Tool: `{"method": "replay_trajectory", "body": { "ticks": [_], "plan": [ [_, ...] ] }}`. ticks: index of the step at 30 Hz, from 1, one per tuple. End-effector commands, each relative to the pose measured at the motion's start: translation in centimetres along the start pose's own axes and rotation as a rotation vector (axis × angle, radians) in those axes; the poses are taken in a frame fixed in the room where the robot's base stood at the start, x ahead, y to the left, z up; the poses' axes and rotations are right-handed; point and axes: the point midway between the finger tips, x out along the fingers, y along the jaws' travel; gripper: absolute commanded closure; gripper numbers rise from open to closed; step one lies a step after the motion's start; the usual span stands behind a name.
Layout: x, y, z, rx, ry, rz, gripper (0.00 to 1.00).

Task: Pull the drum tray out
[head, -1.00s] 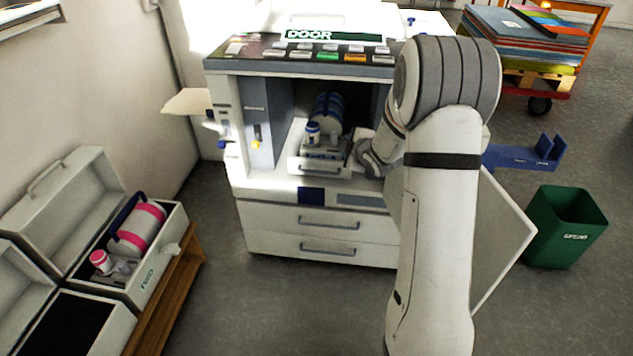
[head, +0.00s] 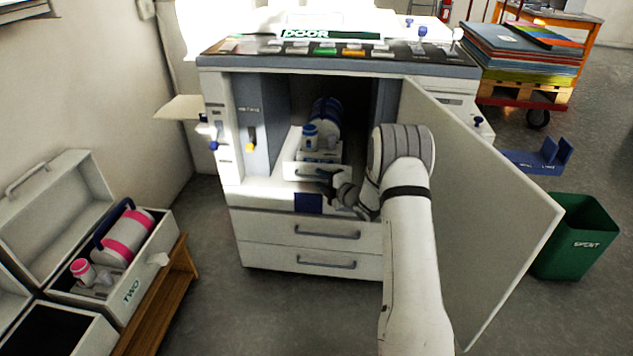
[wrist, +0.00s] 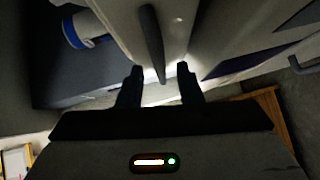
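The drum tray (head: 300,168) is a white drawer inside the open machine. It carries a blue-banded drum (head: 326,115) and a blue-capped bottle (head: 310,138). Its dark handle (head: 308,175) is on the front face. My gripper (head: 328,184) is in front of the tray, low by the right end of the handle. In the wrist view my gripper (wrist: 158,76) has its two fingers apart, with the dark handle bar (wrist: 152,45) between them. A gap shows on both sides, and I cannot tell whether either finger touches it.
The machine's door (head: 490,200) stands open to the right of my arm. Two closed drawers (head: 310,245) are below the tray. A green bin (head: 577,238) stands at right. An open case (head: 140,275) with a pink-banded drum sits at left on a wooden bench. Floor before the machine is clear.

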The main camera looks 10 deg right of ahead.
Motion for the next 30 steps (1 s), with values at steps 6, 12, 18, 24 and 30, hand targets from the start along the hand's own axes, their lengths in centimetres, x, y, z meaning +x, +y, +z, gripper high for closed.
{"method": "replay_trajectory", "body": {
  "ticks": [6,12,18,24,30],
  "plan": [
    [1.7,-0.1,0.0,0.000,0.000,-0.001,0.67],
    [1.7,0.0,0.0,0.001,-0.001,-0.001,0.67],
    [1.7,0.0,0.0,0.001,-0.001,-0.001,0.80],
    [1.7,0.0,0.1,0.001,-0.002,-0.001,0.96],
    [1.7,0.0,0.1,0.001,-0.002,-0.001,1.00]
  ]
}}
